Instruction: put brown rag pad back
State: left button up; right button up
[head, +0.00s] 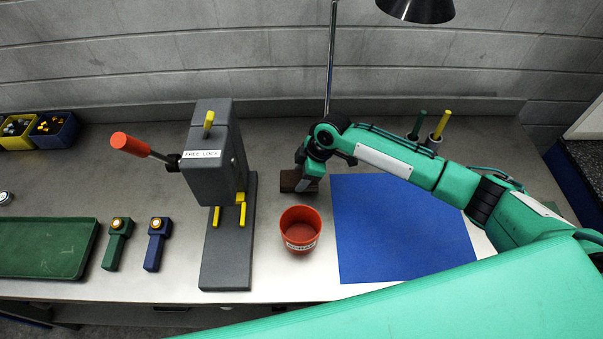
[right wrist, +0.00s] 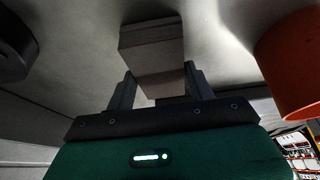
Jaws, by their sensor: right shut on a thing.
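The brown rag pad (head: 289,180) is a small brown block at the back of the bench, left of the blue mat and behind the red cup. My right gripper (head: 306,184) points down at it and is shut on it, covering part of it in the head view. In the right wrist view the pad (right wrist: 152,47) sits between the two fingers of my right gripper (right wrist: 160,88). Whether the pad touches the bench is hard to tell. My left gripper is not in view.
A red cup (head: 300,230) stands just in front of the pad. A grey press (head: 215,160) with a red-knobbed lever stands to the left. A lamp pole (head: 331,60) rises behind. The blue mat (head: 395,240) is bare. A pen holder (head: 432,143) stands back right.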

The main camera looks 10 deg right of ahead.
jog(key=o, duration=0.9)
jog(key=shift+f, duration=0.1)
jog(key=shift+r, duration=0.25)
jog(key=shift+d+r, duration=0.2)
jog(key=shift+r, duration=0.05)
jog(key=b+v, duration=0.2)
jog(key=v, duration=0.9)
jog(key=shift+r+b, duration=0.1)
jog(key=shift+b, duration=0.3)
jog(key=shift+r, duration=0.1)
